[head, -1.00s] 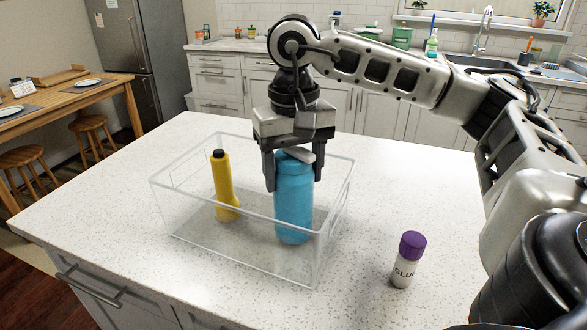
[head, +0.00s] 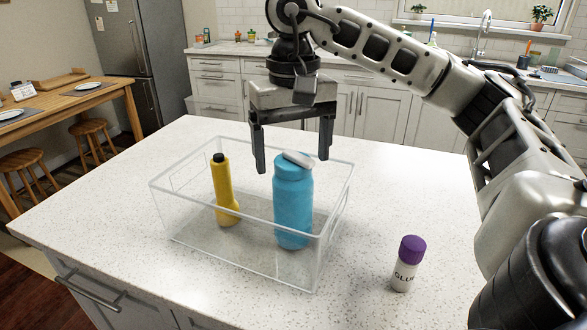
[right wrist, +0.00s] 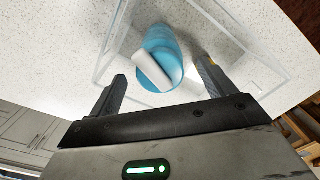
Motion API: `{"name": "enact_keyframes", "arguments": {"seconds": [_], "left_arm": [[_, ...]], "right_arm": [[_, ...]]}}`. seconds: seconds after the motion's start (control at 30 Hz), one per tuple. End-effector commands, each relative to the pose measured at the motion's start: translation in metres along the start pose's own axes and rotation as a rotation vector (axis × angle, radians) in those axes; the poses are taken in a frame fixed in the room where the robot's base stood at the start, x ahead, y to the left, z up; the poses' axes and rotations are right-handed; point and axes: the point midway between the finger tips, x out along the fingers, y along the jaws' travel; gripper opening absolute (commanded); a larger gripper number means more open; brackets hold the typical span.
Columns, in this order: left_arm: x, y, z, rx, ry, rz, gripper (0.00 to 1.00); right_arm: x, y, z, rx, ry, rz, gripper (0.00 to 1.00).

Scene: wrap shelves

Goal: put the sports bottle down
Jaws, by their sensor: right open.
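The blue sports bottle (head: 293,208) with a grey-white cap stands upright in the right part of a clear plastic bin (head: 180,205). In the right wrist view the bottle (right wrist: 158,50) shows from above, beyond and between the fingers. My right gripper (head: 292,160) is open and empty, above and behind the bottle's cap in the head view. Its fingers are apart from the bottle. In the right wrist view the open fingers (right wrist: 160,90) show on either side of the cap's near edge. My left gripper is not in view.
A glue stick with a purple cap (head: 408,263) stands on the white countertop (head: 120,190) to the right of the bin. The counter around them is mostly clear.

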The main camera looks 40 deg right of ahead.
Motion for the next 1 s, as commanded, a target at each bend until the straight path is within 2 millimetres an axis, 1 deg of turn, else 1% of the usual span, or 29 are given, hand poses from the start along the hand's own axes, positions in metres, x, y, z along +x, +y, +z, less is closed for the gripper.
{"name": "enact_keyframes", "arguments": {"seconds": [0.03,0.07,0.1,0.13,0.2,0.33,0.5,1.0], "left_arm": [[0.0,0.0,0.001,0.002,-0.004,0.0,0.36],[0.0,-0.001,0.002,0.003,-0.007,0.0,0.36],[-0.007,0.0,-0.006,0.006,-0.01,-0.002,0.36],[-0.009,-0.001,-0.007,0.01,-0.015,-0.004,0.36],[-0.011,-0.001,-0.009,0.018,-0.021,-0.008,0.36],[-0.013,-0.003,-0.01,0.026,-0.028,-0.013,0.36],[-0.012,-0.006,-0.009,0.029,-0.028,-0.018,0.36],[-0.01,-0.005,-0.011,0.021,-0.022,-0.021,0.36]], "right_arm": [[-0.013,-0.001,-0.001,-0.001,0.004,-0.003,0.83],[-0.02,-0.001,0.0,-0.002,0.003,-0.003,0.83],[-0.035,0.0,0.0,-0.001,0.003,-0.001,0.83],[-0.043,0.0,0.0,-0.001,0.004,-0.001,0.83],[-0.055,0.0,0.0,0.0,0.004,0.0,0.83],[-0.07,0.0,0.0,0.0,0.001,0.0,0.83],[-0.077,0.0,0.0,0.0,0.0,0.001,0.83],[-0.076,0.0,0.0,-0.001,-0.001,0.001,0.83]]}}
